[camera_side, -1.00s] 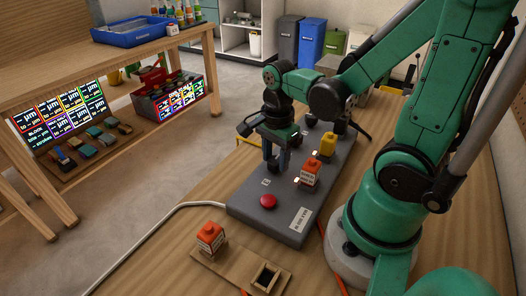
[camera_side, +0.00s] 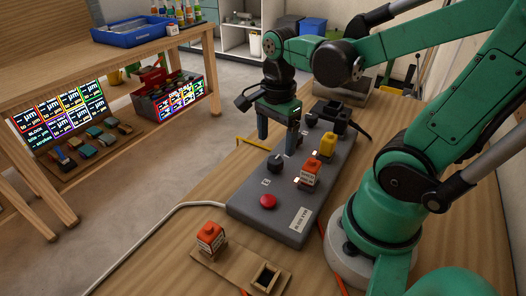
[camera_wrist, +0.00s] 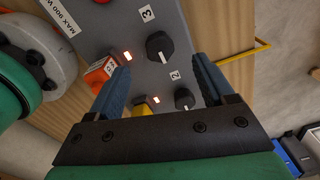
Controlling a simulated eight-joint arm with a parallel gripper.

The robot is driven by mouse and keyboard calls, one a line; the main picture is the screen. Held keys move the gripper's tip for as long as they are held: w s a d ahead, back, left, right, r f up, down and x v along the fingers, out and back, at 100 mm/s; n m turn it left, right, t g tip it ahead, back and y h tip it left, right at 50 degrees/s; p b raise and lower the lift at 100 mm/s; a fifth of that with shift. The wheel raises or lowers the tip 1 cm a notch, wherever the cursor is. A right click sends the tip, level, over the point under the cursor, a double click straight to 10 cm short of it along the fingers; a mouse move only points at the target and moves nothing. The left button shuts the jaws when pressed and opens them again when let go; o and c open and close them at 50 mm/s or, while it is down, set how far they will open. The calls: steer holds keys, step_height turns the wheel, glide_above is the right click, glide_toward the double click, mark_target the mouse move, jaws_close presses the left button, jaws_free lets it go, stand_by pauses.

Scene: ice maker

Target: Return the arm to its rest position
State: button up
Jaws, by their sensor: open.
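My green arm holds my gripper (camera_side: 278,130) above the grey control box (camera_side: 258,221) on the wooden table. Its two blue-grey fingers are apart with nothing between them. A black knob (camera_side: 275,163) stands on the box just in front of the fingers, clear of them. In the wrist view the gripper (camera_wrist: 160,78) is open over the box, with a black knob (camera_wrist: 160,46) labelled 3 beyond the fingertips and another knob (camera_wrist: 184,98) labelled 2 beside the right finger.
Another orange block (camera_side: 210,238) sits on a wooden holder (camera_side: 238,275) in front. A shelf bench (camera_side: 150,60) stands at left.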

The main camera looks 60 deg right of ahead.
steer(key=shift+r, duration=0.45)
steer(key=n, duration=0.1)
steer(key=a+n+t, duration=0.1)
steer(key=n, duration=0.1)
steer(key=shift+w+r, duration=0.1)
steer(key=shift+w, duration=0.3)
steer(key=w+a+r+n+t, duration=0.3)
steer(key=w+a+n+t, duration=0.1)
steer(key=n, duration=1.3)
steer(key=shift+a+n+t, duration=0.4)
steer(key=shift+a+t, duration=0.15)
steer(key=shift+t, duration=0.55)
